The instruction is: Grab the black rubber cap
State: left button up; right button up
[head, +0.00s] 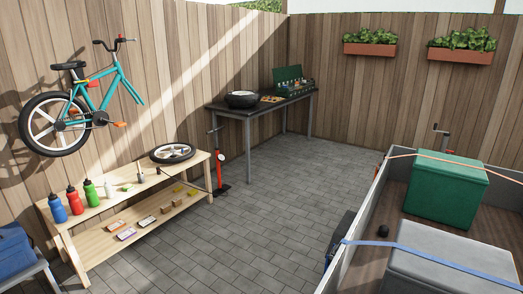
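A small dark round object (383,231), which looks like the black rubber cap, sits on the brown floor of the trailer (362,262) at the lower right. It is between the trailer's left wall and the grey box, and it is too small to make out in detail. Neither of my grippers is in view.
A green box (447,188) and a grey box (450,262) fill much of the trailer. A blue strap (415,249) and an orange strap (445,158) cross it. The wooden workbench (95,213) holds bottles and a wheel (172,153). The paved floor (255,215) between is clear.

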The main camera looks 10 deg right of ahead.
aim_at(384, 230)
jog(key=i+j+u, duration=0.3)
jog(key=i+u, duration=0.15)
jog(key=i+j+u, duration=0.1)
jog(key=i+u, duration=0.3)
jog(key=i, duration=0.15)
jog(key=i+z, duration=0.25)
jog(key=i, duration=0.35)
jog(key=i+j+z, duration=0.2)
jog(key=i, duration=0.4)
jog(key=i+l+z, duration=0.1)
jog(key=i+z, duration=0.5)
jog(key=z, duration=0.2)
jog(key=i+j+z, duration=0.1)
jog(key=i+z, duration=0.65)
jog(key=i, duration=0.25)
jog(key=i+z, duration=0.35)
jog(key=i, duration=0.25)
